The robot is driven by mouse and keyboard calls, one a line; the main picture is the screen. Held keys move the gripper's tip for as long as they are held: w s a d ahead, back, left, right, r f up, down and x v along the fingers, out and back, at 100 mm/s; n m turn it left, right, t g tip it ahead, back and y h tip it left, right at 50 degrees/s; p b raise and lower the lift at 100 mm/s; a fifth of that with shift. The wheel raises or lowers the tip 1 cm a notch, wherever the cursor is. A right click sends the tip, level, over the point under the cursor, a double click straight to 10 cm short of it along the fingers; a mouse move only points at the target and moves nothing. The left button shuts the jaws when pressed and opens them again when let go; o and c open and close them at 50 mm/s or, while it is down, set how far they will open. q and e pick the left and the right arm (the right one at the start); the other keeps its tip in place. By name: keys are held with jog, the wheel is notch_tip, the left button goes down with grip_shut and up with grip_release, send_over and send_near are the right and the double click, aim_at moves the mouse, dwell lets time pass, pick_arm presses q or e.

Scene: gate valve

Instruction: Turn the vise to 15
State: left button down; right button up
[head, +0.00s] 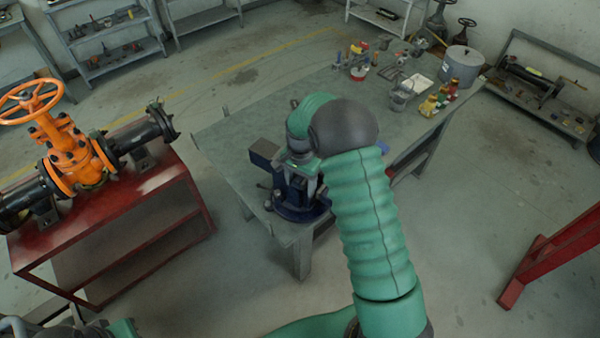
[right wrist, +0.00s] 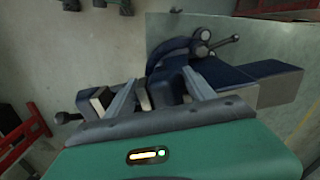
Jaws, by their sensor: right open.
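The dark blue vise (head: 291,205) is mounted on the near corner of the grey workbench, partly hidden by my right arm in the head view. In the right wrist view the vise (right wrist: 275,78) fills the middle, with a dark knob-ended handle (right wrist: 228,43) at the top and another knob (right wrist: 62,118) at the left. My right gripper (head: 303,178) is over the vise, and its two fingers (right wrist: 158,76) are spread apart with part of the vise between or beneath them. I cannot tell whether they touch it. A small part of my left arm shows at the bottom left; its gripper state is unclear.
The workbench (head: 240,125) carries tools, small bottles and a grey pot (head: 461,66) toward its far right. An orange gate valve (head: 72,150) on a red stand (head: 160,205) is at left. A red frame (head: 550,255) stands at right. Floor is clear between stand and bench.

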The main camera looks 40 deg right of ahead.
notch_tip(320, 180, up, 16)
jog(key=b, duration=0.2)
jog(key=shift+w, duration=0.1)
jog(key=s+a+f+n+t+b, duration=0.2)
jog(key=s+a+f+n+b, duration=0.1)
jog(key=s+a+f+n, duration=1)
jog(key=shift+s+a+f+n+t+b, duration=0.2)
jog(key=shift+s+a+n+t+b, duration=0.25)
jog(key=shift+s+a, duration=1.2)
jog(key=shift+s+d, duration=0.2)
jog(key=shift+s, duration=0.1)
jog(key=shift+a, duration=0.2)
jog(key=shift+d, duration=0.1)
